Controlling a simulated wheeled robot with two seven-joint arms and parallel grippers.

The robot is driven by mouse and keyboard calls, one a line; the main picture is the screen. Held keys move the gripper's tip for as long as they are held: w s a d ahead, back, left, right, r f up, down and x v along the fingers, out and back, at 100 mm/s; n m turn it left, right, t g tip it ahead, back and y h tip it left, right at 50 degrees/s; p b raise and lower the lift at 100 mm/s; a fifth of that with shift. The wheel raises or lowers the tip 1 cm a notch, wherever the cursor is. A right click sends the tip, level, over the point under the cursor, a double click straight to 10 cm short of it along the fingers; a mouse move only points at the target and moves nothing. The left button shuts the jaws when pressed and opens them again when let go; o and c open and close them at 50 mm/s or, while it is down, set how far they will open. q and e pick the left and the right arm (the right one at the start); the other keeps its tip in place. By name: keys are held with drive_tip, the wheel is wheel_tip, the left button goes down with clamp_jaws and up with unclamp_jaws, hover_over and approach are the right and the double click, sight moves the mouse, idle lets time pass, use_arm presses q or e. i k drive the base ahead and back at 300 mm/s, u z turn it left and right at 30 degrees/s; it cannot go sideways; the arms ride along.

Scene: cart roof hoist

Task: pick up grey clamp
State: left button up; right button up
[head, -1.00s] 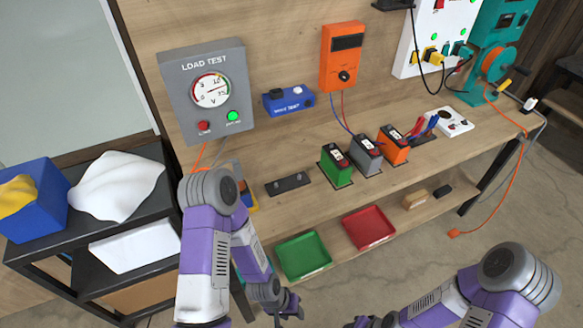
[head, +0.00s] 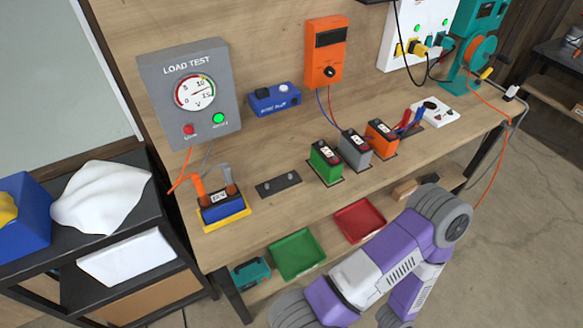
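The grey clamp (head: 225,179) stands on the right terminal of a blue battery (head: 222,212), at the left end of the bench. A grey cable runs from it up toward the load test panel. An orange clamp (head: 199,192) stands beside it on the other terminal. The battery sits in a yellow tray (head: 206,226). One of my purple arms is at the lower right, over the front of the bench, away from the clamp. Neither of my grippers is in view.
The grey load test panel (head: 158,88) stands behind the clamps. A dark plate (head: 279,185) lies to their right, then green, grey and orange batteries. Green (head: 297,256) and red (head: 360,221) trays are on the lower shelf. A black cart (head: 70,235) stands left.

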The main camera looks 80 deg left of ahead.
sight(231, 188)
drive_tip(key=z, duration=0.25)
drive_tip(key=k, duration=1.25)
drive_tip(key=u, duration=1.05)
